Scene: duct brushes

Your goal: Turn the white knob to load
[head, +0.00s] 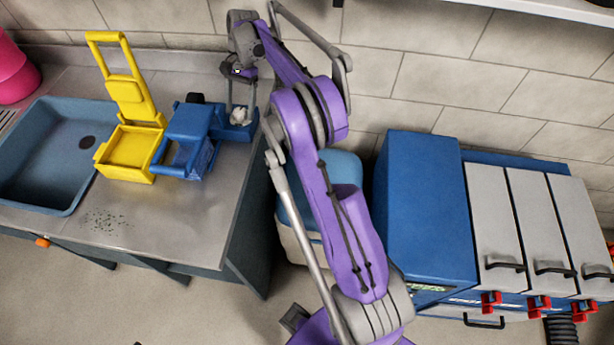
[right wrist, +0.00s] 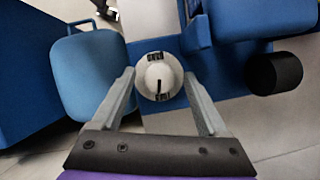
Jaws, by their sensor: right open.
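The white knob (right wrist: 158,77) sits on the blue base plate of a blue machine, with a dark pointer mark on its face and small dark labels above and below. In the head view the knob (head: 241,115) is small, at the right end of the blue machine (head: 190,137) on the counter. My right gripper (head: 240,103) points down over it. In the right wrist view my right gripper (right wrist: 159,75) is open, with one finger on each side of the knob and visible gaps between. Its height above the knob is hard to tell. My left gripper is not in view.
A yellow holder (head: 128,150) stands left of the machine, beside the sink (head: 50,160). A light blue bin (head: 338,180) and a blue cabinet (head: 420,200) stand right of the counter. A black cylinder (right wrist: 274,73) is right of the knob. The front counter (head: 165,215) has dark specks but is otherwise clear.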

